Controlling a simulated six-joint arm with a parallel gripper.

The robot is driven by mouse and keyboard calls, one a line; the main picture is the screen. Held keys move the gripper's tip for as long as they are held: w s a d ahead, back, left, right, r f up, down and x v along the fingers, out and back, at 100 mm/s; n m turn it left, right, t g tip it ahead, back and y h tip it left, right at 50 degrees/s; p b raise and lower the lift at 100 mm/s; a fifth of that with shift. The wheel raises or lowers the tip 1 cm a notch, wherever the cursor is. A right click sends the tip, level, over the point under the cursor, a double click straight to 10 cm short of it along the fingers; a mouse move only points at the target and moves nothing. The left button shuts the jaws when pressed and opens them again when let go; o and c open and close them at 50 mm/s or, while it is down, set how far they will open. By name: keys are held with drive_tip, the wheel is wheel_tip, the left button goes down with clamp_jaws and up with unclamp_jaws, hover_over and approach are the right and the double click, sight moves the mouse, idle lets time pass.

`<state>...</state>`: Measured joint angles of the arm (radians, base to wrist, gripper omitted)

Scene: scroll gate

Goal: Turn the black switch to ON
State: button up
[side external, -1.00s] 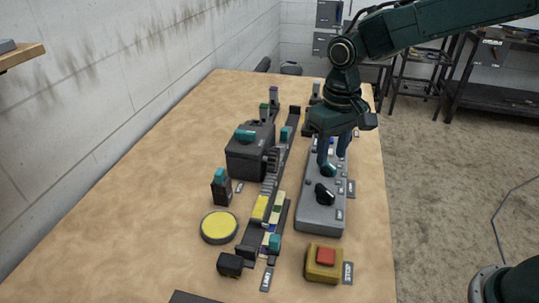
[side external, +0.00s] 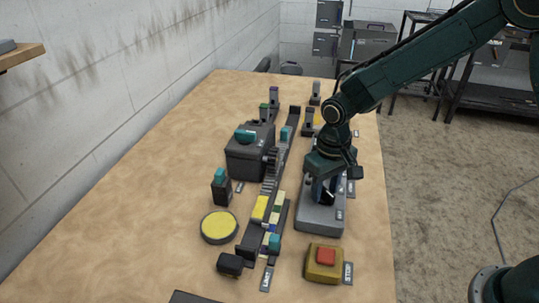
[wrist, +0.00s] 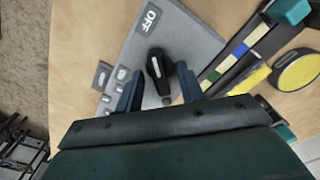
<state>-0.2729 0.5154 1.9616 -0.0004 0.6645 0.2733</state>
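The black switch (wrist: 158,70) stands on a grey control panel (wrist: 185,35). The switch also shows low between my fingers in the side view (side external: 327,198). My gripper (wrist: 160,85) is open, with one blue finger on each side of the switch. Whether either finger touches it, I cannot tell. No ON label is readable.
A yellow box with a red button (side external: 325,258) stands near the panel's close end, beside a STOP label. A dark rail with coloured blocks (side external: 272,210) runs left of the panel. A round yellow pad (side external: 219,227) lies further left. Bare table lies at far left.

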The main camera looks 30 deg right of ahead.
clamp_jaws()
drive_tip(key=shift+n, duration=0.5)
drive_tip(key=n, duration=0.3)
drive_tip(key=shift+n, duration=0.3)
drive_tip(key=n, duration=0.4)
drive_tip(key=shift+n, duration=0.3)
drive_tip(key=n, duration=0.8)
drive_tip(key=shift+n, duration=0.4)
